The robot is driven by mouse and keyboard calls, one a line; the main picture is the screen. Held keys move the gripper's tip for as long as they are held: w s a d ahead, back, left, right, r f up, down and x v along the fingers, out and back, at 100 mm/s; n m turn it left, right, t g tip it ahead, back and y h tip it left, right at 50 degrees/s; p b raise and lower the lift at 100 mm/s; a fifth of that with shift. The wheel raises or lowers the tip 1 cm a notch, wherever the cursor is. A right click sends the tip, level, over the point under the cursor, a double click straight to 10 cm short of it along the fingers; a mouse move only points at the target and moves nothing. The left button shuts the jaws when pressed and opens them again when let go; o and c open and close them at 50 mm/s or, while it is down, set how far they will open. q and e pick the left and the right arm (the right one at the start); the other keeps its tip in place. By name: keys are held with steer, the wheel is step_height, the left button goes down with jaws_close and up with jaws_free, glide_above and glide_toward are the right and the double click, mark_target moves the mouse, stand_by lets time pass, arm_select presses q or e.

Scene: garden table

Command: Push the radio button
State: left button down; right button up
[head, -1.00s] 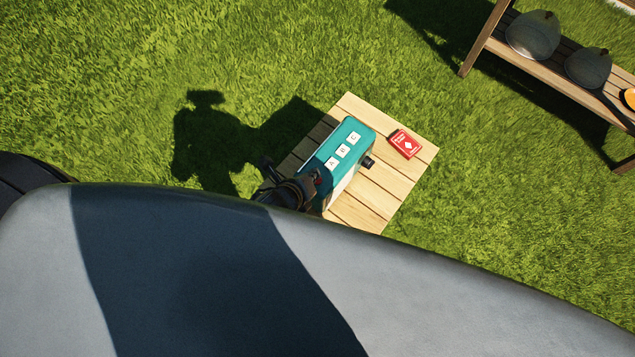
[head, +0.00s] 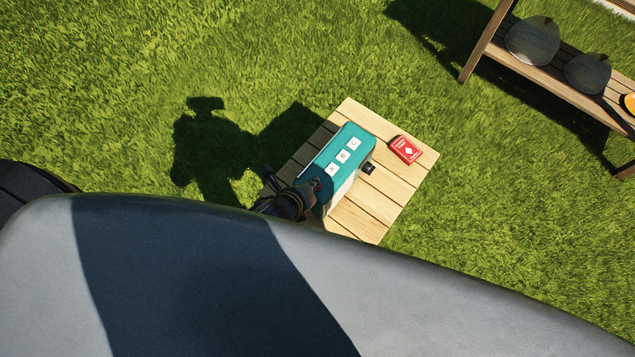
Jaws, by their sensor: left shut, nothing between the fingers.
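A teal radio (head: 348,137) with white sides stands on a small slatted wooden table (head: 410,184). Its top carries white buttons marked A (head: 332,170), B (head: 342,157) and C (head: 354,144), and a dark knob (head: 368,168) sticks out of its right side. My left gripper (head: 312,187) is shut and empty at the near end of the radio's top, close to a small red spot there. I cannot tell whether its fingertips touch the radio. My own arm hides part of the gripper and the near edge of the table. My right gripper is not in view.
A red card box (head: 406,149) lies on the table right of the radio. A wooden shelf (head: 550,72) with dark rounded objects and an orange item stands at the upper right. Open grass surrounds the table.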

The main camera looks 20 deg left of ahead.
arm_select(q)
steer(key=shift+f, duration=0.15)
stand_by(0.5)
steer(key=shift+f, duration=0.3)
steer(key=shift+r+p, duration=0.4)
steer(key=shift+p, duration=0.5)
step_height(320, 180, up, 6)
steer(key=p, duration=0.7)
steer(key=shift+p, duration=0.3)
